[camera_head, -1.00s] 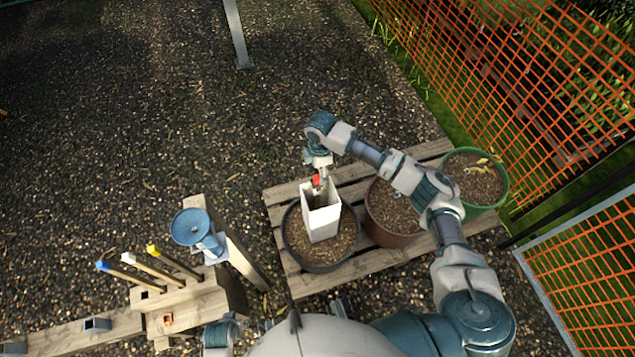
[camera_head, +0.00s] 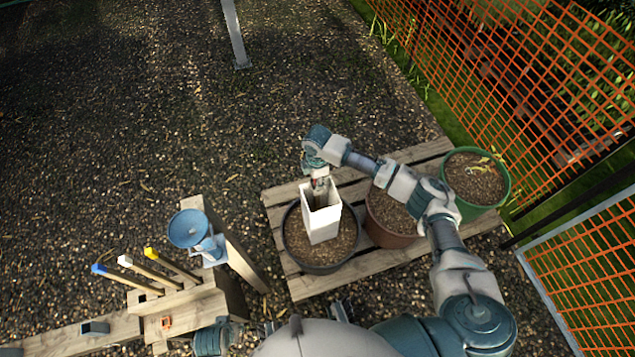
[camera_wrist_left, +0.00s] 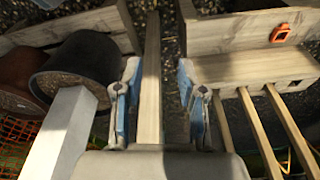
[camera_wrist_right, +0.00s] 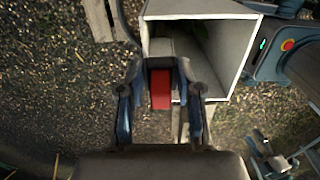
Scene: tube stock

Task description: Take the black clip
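No piece shows clearly as a black clip. A dark, squarish piece (camera_head: 95,328) sits on the wooden beam at the lower left; whether it is the clip I cannot tell. An orange square clip (camera_head: 166,323) is on the wooden block; it also shows in the left wrist view (camera_wrist_left: 281,32). My right gripper (camera_head: 319,181) is at the mouth of the white square tube (camera_head: 322,222). In the right wrist view its fingers (camera_wrist_right: 161,80) close in on a red piece (camera_wrist_right: 160,90). My left gripper (camera_wrist_left: 158,75) is open, with a wooden strip showing between its fingers.
The white tube stands in a black pot (camera_head: 318,266) on a pallet (camera_head: 305,288). A brown pot (camera_head: 392,238) and green pot (camera_head: 508,180) are beside it. Coloured-tip sticks stand in the wooden block (camera_head: 190,303). Orange mesh fencing (camera_head: 530,75) lines the right.

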